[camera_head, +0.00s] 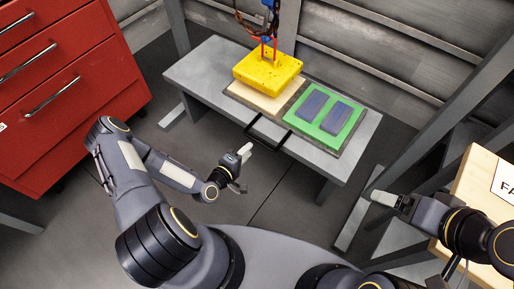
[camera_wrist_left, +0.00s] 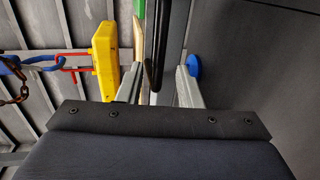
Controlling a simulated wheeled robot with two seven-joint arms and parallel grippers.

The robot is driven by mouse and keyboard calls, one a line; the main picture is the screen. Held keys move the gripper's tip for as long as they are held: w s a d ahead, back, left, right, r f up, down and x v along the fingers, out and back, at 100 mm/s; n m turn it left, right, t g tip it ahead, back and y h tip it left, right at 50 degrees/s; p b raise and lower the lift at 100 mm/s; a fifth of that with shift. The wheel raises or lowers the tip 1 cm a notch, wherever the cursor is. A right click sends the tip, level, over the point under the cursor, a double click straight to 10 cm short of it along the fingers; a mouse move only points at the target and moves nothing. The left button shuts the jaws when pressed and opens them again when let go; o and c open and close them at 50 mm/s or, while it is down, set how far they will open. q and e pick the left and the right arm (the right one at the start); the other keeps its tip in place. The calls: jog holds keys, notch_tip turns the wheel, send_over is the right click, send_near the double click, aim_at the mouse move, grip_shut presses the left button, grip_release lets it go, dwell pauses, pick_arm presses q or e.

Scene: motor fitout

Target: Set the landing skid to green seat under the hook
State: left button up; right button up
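The landing skid is a flat tray (camera_head: 285,121) with a black handle (camera_head: 265,134) at its front edge, lying on a grey bench. It bears a pale wooden seat (camera_head: 262,101) at left and a green seat (camera_head: 340,141) with two blue-grey pads at right. A yellow block (camera_head: 268,70) hangs by red slings from the blue hook (camera_head: 270,4), over the wooden seat; whether it touches cannot be told. My left gripper (camera_head: 246,149) is in front of the handle. In the left wrist view its fingers (camera_wrist_left: 158,88) are apart, with the black handle (camera_wrist_left: 158,45) between or just beyond them. My right gripper (camera_head: 382,198) is at right, away from the skid.
The grey bench (camera_head: 205,68) has bare top left of the skid. A red drawer cabinet (camera_head: 60,75) stands at left. A pale wooden box (camera_head: 480,180) is near my right arm. A slanting grey post (camera_head: 420,110) rises right of the bench. Floor before the bench is clear.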

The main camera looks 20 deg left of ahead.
aim_at(257, 142)
pick_arm(q)
jog(key=b+x, duration=0.1)
jog(key=x, duration=0.6)
jog(key=shift+w, duration=0.2)
grip_shut()
